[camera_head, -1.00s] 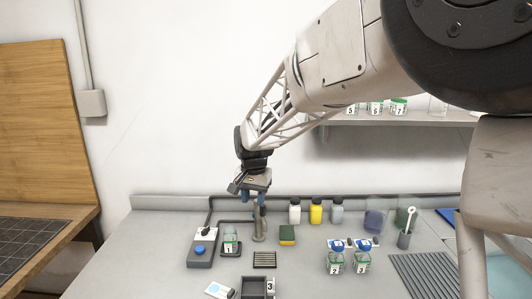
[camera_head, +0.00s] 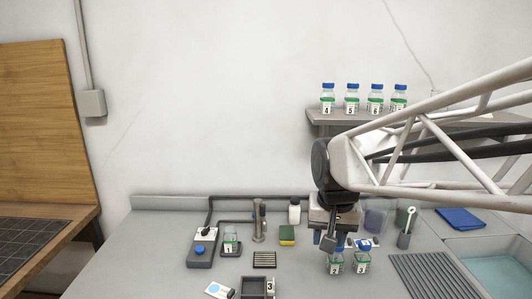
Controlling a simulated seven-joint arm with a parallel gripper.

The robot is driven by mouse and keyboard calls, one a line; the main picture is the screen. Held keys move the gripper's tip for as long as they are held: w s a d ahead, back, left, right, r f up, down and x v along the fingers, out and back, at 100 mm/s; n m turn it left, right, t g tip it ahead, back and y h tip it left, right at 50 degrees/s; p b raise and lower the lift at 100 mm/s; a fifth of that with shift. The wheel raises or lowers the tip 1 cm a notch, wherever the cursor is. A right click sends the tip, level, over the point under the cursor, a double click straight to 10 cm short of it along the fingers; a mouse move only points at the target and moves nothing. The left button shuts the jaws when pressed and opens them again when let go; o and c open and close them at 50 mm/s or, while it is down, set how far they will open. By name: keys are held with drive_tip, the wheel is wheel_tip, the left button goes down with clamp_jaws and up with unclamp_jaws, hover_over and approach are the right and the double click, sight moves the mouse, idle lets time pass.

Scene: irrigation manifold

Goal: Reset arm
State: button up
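My gripper (camera_head: 331,240) hangs at the right of centre and points down. It is above and behind the glass bottle 2 (camera_head: 335,265) and near bottle 3 (camera_head: 361,263), both with green bands. I see nothing clearly held in it. The fingers are small and dark, and I cannot tell how far apart they are. Whether it touches bottle 2 is also unclear. My arm comes in from the right edge, and the gripper hides part of the bench behind it.
Bottle 1 (camera_head: 230,241) stands beside a grey box with a blue button (camera_head: 199,250). Several blue-capped bottles, such as bottle 5 (camera_head: 352,98), stand on the wall shelf (camera_head: 325,119). A sponge (camera_head: 287,235), white bottle (camera_head: 295,212) and sink (camera_head: 495,268) are also there.

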drive_tip(key=s+d+f, duration=0.2)
drive_tip(key=s, duration=0.6)
drive_tip(key=s+d+f+n, duration=0.1)
drive_tip(key=s+d+f, duration=0.1)
drive_tip(key=s, duration=0.6)
drive_tip(key=shift+d+t, duration=0.3)
drive_tip(key=shift+d, duration=0.45)
